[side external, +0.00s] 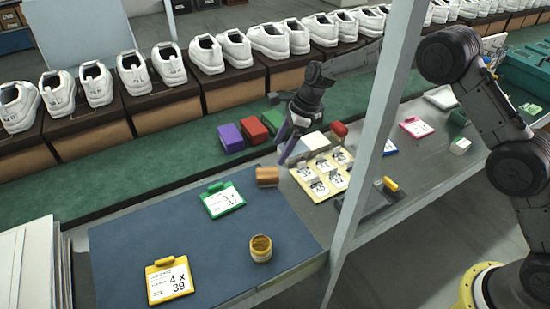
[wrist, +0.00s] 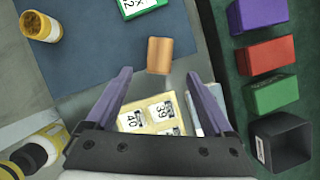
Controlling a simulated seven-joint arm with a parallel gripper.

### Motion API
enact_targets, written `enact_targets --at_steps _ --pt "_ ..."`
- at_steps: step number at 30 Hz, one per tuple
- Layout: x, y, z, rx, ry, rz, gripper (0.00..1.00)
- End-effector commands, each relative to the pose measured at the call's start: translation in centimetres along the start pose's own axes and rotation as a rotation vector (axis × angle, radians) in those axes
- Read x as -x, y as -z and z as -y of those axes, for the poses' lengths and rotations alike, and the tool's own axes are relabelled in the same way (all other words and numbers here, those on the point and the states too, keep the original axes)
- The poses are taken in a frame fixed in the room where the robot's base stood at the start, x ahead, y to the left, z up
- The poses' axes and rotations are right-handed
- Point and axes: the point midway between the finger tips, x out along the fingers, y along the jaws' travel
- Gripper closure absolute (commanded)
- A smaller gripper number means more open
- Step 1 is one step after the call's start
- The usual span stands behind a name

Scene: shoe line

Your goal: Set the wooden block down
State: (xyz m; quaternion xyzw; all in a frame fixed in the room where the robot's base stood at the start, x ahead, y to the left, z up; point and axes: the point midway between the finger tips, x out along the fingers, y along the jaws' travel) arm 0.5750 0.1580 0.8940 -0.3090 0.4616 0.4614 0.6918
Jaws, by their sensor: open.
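The wooden block (side external: 267,176) rests at the right edge of the blue mat (side external: 130,240), beside the yellow label board (side external: 301,178). In the wrist view the wooden block (wrist: 159,52) shows ahead of the fingers, near the mat's edge. My gripper (side external: 284,156) is open and empty, just above and beyond the block in the side view. In the wrist view the two purple fingers of my gripper (wrist: 159,76) are spread wide, with the block between and beyond their tips, apart from both.
Purple (side external: 230,138), red (side external: 254,130) and green blocks (wrist: 275,94) stand in a row near my gripper. A green clipboard (side external: 222,200), a yellow clipboard (side external: 170,281) and an open jar (side external: 261,250) are on the mat. A grey post (side external: 376,130) rises at the table's front.

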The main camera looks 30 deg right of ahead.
Motion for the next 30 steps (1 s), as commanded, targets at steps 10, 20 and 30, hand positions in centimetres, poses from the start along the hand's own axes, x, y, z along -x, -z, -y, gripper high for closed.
enact_targets --at_steps 10,20,30 --pt "1.4 0.0 -0.1 0.0 -0.001 -0.001 0.13" --pt "8.2 0.4 -1.9 0.221 0.047 -0.016 0.13" --pt "22.1 4.7 -10.5 0.846 0.138 -0.131 0.13"
